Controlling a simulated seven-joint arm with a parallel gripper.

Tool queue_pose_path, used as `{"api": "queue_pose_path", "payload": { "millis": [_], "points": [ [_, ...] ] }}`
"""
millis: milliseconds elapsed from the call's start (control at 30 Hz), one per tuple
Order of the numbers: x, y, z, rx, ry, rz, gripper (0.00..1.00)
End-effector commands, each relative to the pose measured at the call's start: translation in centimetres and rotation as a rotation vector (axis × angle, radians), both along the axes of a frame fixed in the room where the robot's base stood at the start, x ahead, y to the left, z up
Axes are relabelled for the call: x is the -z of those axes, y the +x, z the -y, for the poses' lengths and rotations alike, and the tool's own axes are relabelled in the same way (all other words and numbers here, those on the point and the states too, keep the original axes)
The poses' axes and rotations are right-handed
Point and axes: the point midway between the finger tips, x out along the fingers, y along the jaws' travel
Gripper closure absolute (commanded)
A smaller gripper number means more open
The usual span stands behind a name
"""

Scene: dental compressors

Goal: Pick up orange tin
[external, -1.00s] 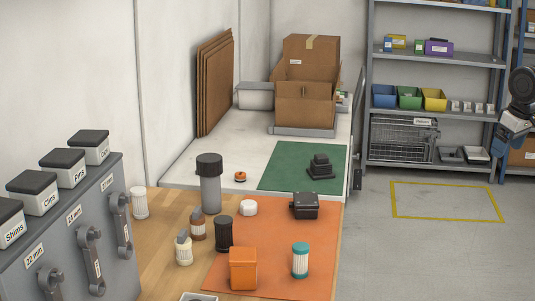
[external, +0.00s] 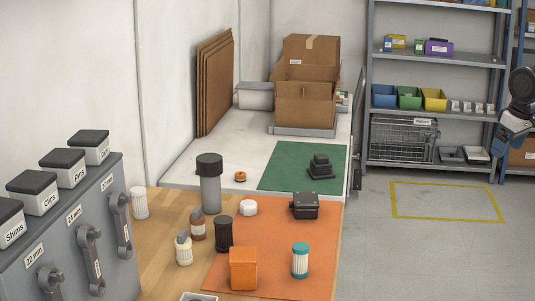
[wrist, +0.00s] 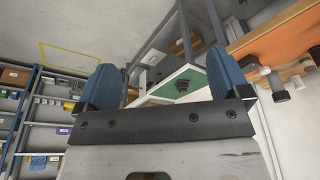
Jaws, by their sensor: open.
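The orange tin (external: 243,268) is a square, upright container with a lid. It stands on the orange mat (external: 285,222) near the front of the wooden bench in the external view. I cannot pick it out clearly in the wrist view. My gripper (wrist: 157,78) shows two blue fingers set wide apart in the wrist view, with nothing held between them. In the external view only a dark and blue part of my arm shows at the right edge, far from the tin and over the floor side.
A teal-capped white jar (external: 300,260) stands right of the tin. A black ribbed canister (external: 223,233) stands behind it to the left, and a black case (external: 304,206) farther back. A grey cabinet (external: 70,235) stands at left, shelving (external: 440,105) at back right. Floor between is clear.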

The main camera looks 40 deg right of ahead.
Motion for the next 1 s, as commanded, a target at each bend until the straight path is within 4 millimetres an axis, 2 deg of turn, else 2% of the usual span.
{"api": "queue_pose_path", "payload": {
  "millis": [267,467,767,1000],
  "points": [
    [0.0,0.1,0.0,-0.003,-0.002,-0.001,0.04],
    [-0.3,0.9,-0.4,-0.048,-0.025,-0.017,0.04],
    [-1.0,4.9,-2.4,-0.257,-0.136,-0.086,0.04],
    [-1.6,9.1,-5.3,-0.474,-0.257,-0.153,0.04]
  ]
}}
